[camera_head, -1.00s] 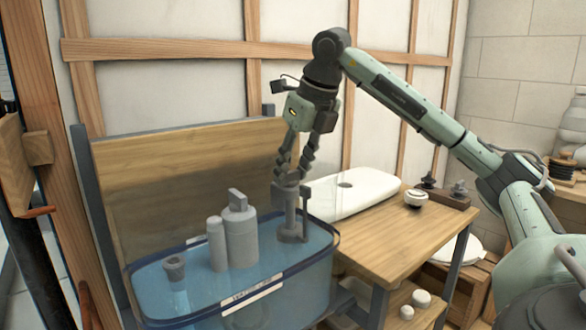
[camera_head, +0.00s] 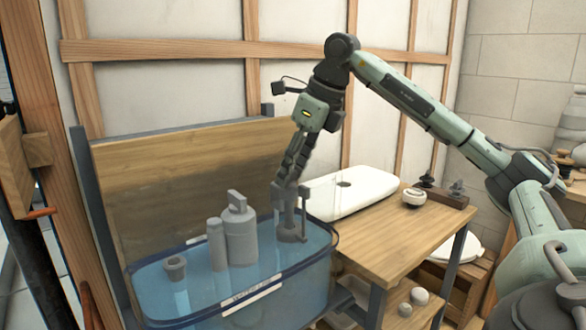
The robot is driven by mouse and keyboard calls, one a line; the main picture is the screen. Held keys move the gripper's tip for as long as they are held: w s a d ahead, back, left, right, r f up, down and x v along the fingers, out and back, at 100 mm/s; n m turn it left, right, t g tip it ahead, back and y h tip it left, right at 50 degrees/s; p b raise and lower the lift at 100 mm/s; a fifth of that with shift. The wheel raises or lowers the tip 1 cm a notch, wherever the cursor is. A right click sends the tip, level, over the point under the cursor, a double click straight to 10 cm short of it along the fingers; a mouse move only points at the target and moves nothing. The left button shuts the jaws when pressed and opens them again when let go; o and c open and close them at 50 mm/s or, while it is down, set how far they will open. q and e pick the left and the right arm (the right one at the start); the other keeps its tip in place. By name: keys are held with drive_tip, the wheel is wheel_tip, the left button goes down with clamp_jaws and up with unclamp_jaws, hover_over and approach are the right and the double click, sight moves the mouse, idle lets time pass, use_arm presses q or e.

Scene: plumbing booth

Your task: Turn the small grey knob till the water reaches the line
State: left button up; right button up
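A clear tank with a dark blue rim holds bluish water (camera_head: 190,298). A white label strip (camera_head: 252,294) is on its front wall. A grey valve fitting (camera_head: 291,236) stands at the tank's back right, with the small grey knob apparently at its top, mostly hidden by my fingers. My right gripper (camera_head: 286,184) points down at the top of this fitting, its fingers seen nearly edge-on. Whether they are closed on the knob is unclear. The exact water level against the line cannot be read. My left gripper is not in view.
Grey cylinders (camera_head: 240,230) and a small grey cup-like piece (camera_head: 175,268) stand in the tank. Right of it, a wooden table (camera_head: 400,243) bears a white slab (camera_head: 350,193) and a white round piece (camera_head: 414,197). A wooden panel (camera_head: 180,180) rises behind the tank.

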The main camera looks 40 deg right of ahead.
drive_tip(key=shift+o, duration=1.3)
drive_tip(key=v, duration=1.2)
